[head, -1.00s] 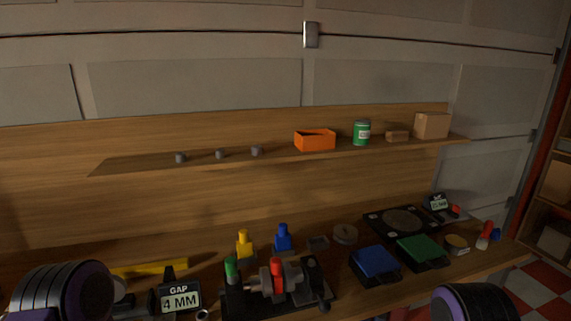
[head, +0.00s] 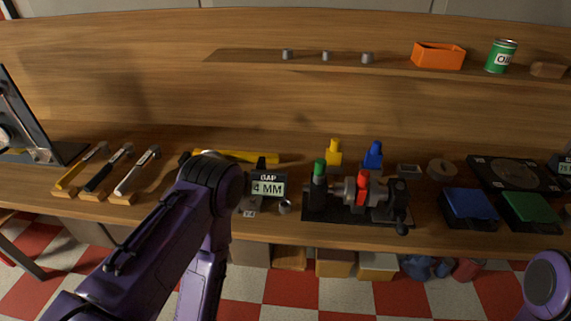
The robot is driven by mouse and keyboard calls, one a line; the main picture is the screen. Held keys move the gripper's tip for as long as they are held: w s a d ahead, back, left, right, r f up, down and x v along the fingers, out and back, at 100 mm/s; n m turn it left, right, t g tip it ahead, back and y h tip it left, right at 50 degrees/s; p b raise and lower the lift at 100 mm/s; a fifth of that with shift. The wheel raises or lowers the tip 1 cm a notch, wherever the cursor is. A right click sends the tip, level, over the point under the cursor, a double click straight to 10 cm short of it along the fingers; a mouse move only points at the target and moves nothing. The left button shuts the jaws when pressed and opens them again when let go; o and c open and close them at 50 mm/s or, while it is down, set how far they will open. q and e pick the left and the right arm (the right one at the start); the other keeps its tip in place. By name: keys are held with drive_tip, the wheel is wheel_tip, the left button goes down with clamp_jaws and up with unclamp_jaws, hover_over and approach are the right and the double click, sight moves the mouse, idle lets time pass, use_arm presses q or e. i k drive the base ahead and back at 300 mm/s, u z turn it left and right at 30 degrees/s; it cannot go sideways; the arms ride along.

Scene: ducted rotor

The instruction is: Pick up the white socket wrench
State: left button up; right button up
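The white socket wrench (head: 134,174) lies at the left part of the bench in the head view. It rests tilted on a small wooden block (head: 121,199), its handle end toward the front edge and its metal head toward the back. It is the rightmost of three similar wrenches, beside a black one (head: 106,171) and a yellow one (head: 78,170). My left arm shows to the right of the wrench, apart from it in the picture. Its gripper is out of view. Only a rounded link of my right arm shows at the lower right, and its gripper is also out of view.
A yellow bar (head: 236,156) and a gap gauge reading 4 MM (head: 268,186) stand right of the wrenches. A black fixture (head: 325,213) with green and red knobs is at the middle. A dark upright panel (head: 30,125) stands at the far left.

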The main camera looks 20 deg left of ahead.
sight(155, 150)
drive_tip(key=u, duration=1.8)
